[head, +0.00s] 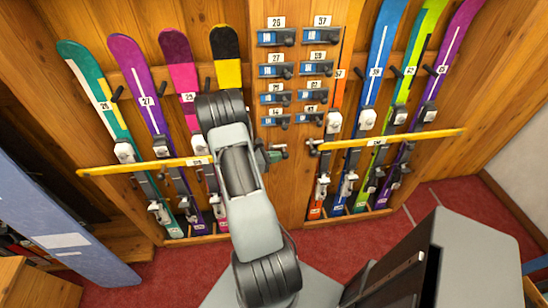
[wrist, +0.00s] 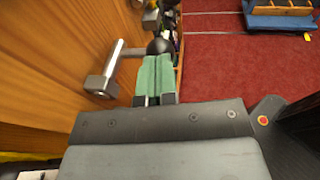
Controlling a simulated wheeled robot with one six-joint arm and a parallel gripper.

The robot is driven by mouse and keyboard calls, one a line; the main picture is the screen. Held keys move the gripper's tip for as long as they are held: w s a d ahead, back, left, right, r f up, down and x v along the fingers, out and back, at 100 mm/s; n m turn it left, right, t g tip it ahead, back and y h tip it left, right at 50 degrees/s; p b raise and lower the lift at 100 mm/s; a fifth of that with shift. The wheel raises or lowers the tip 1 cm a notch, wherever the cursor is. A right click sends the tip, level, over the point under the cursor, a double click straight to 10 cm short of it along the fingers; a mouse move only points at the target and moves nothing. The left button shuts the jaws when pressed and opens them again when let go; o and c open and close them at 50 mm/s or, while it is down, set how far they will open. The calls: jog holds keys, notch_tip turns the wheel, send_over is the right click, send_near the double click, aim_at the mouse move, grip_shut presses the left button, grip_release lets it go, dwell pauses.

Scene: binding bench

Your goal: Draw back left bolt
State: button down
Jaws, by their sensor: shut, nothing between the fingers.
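The left yellow bar (head: 150,165) lies across the skis on the left, its right end hidden behind my arm. A small metal bolt (head: 279,149) shows on the wooden panel just right of my arm. My gripper (head: 270,156) is beside it, mostly hidden by the arm. In the wrist view, my gripper (wrist: 157,62) has its green fingers together and empty. A dark round knob (wrist: 160,46) is just beyond the fingertips; I cannot tell whether they touch it. A metal rod with a square end (wrist: 98,86) stands left of the fingers, close to the wood.
The right yellow bar (head: 395,139) crosses the skis on the right, with a second bolt (head: 314,147) at its left end. Blue numbered holders (head: 276,71) are fixed above the bolts. A grey box-like unit (head: 465,255) stands front right. Red carpet (head: 345,245) is bare in front.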

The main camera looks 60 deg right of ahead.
jog(key=shift+s, duration=0.15)
jog(key=v, duration=1.4)
jog(key=shift+b, duration=0.35)
jog(key=shift+a, duration=0.1)
